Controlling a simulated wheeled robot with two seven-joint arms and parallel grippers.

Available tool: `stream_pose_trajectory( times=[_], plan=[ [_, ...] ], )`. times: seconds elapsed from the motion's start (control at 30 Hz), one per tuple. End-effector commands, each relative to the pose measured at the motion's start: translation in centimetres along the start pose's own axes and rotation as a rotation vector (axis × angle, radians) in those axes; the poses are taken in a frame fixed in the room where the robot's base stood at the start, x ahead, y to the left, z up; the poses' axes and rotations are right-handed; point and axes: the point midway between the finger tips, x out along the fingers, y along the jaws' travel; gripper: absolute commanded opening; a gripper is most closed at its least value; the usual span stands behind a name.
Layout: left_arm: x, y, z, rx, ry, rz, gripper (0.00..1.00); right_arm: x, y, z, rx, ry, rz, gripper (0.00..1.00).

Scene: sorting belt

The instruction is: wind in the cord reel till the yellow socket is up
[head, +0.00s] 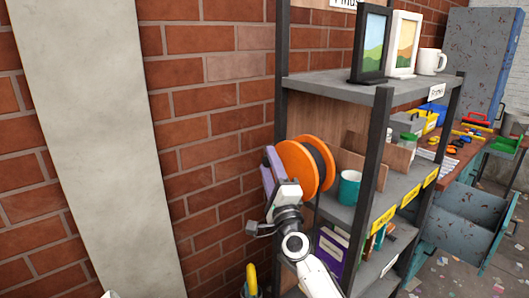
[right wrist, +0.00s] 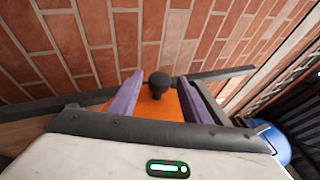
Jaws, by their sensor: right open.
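The cord reel (head: 302,168) has orange side discs with dark cord between them and stands on the middle shelf at its wall end. My right gripper (head: 269,163), with purple fingers, is at the reel's left face. In the right wrist view, the open fingers (right wrist: 160,77) stand on either side of a black crank knob (right wrist: 158,84), with a gap on both sides. The reel's orange disc (right wrist: 150,106) shows behind. I cannot make out the yellow socket for sure; a yellow curved piece (head: 251,274) shows low by the wall.
A teal mug (head: 349,187) stands close right of the reel. The shelf's dark front post (head: 372,150) rises beside it. Picture frames (head: 372,45) and a white mug (head: 431,61) are on the shelf above. The brick wall (head: 215,130) is close on the left.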

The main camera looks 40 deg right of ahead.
Motion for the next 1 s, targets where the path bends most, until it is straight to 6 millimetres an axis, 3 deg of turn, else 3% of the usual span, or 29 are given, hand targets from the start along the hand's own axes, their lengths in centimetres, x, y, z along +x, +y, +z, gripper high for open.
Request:
stream_pose_trajectory(
  times=[0.1,0.3,0.67,0.93,1.0],
  plan=[
    [0.0,0.0,0.0,-0.001,0.001,0.000,0.00,2.3,-0.1,0.0,-0.002,-0.001,-0.002,0.43],
    [0.1,-0.1,0.3,-0.001,-0.002,-0.001,0.00,4.6,0.0,0.1,-0.003,-0.002,0.000,0.43],
    [0.0,0.0,0.9,-0.002,-0.015,-0.001,0.00,5.2,0.1,0.0,-0.003,-0.002,0.001,0.43],
    [0.0,0.0,0.9,-0.002,-0.016,-0.001,0.00,5.2,0.1,0.1,-0.004,-0.002,0.001,0.01],
    [0.0,0.0,0.9,-0.002,-0.016,-0.001,0.00,5.2,0.1,0.1,-0.004,-0.002,0.001,0.00]
  ],
)
